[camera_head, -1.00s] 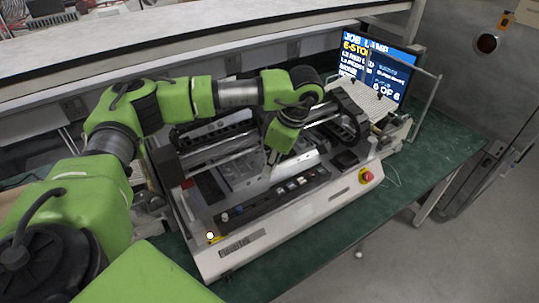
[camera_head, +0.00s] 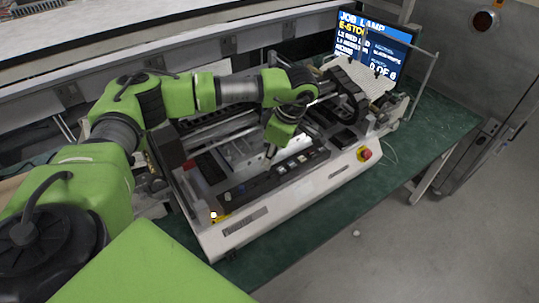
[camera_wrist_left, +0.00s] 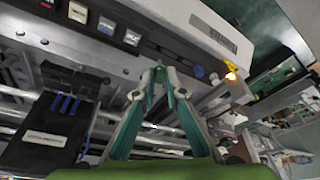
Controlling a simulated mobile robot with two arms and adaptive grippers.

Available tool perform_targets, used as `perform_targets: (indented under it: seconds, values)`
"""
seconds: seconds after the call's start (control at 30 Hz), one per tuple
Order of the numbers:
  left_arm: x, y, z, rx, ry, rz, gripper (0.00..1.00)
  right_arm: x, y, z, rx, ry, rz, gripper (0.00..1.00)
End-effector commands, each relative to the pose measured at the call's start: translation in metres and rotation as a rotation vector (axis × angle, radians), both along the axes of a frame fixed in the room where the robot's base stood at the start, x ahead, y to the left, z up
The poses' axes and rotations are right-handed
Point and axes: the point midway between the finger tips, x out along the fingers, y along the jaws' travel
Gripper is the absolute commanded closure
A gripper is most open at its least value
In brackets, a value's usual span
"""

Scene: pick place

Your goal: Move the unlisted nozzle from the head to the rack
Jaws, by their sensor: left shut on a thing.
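My left gripper (camera_head: 271,152) reaches down into the open machine (camera_head: 290,210), just behind its front button panel. In the left wrist view its two teal-and-grey fingers (camera_wrist_left: 158,74) come together at the tips. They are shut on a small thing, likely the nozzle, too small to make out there. A black block with blue pegs and a white label (camera_wrist_left: 50,135) is at the left of that view. I cannot tell whether it is the head or the rack. My right gripper is not in view.
A row of buttons (camera_head: 297,163) and a red emergency stop (camera_head: 364,154) line the machine's front. A lit monitor (camera_head: 373,47) stands behind, at the right. A black cable chain (camera_head: 345,90) is close to the right of my wrist. The green bench (camera_head: 440,125) is clear at right.

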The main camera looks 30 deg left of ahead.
Motion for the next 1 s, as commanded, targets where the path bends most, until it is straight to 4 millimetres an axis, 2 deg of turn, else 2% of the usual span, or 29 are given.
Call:
perform_targets:
  seconds: [0.7, 1.0]
  values:
    - [0.0, 0.0, -0.045, 0.0, 0.0, 0.0, 0.97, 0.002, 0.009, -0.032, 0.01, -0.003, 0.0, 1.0]
    - [0.0, 0.0, -0.05, 0.0, 0.0, 0.0, 0.97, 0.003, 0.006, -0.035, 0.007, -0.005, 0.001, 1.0]
